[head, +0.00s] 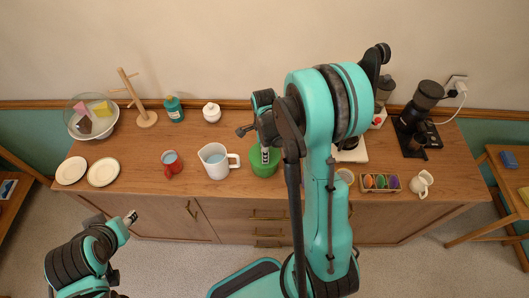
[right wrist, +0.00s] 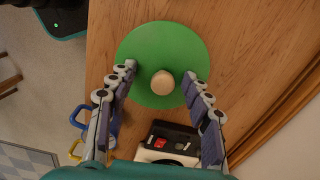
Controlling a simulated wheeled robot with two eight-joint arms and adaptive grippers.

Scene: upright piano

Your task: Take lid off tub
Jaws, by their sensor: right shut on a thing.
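The tub with its green lid (head: 263,165) is on the wooden counter, right of the white jug; my right arm hides part of it. In the right wrist view the round green lid (right wrist: 140,42) fills the upper middle, with a pale wooden knob (right wrist: 163,83) at its centre. My right gripper (right wrist: 160,70) has a finger on each side of the knob, shut on the lid. It also shows over the tub in the head view (head: 265,154). Whether the lid touches the tub rim is hidden. My left gripper (head: 131,217) hangs in front of the counter, away from the tub; its jaws are too small to read.
A lidded white pot (head: 211,112) is behind. The counter between the plates (head: 103,172) and red mug is clear.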

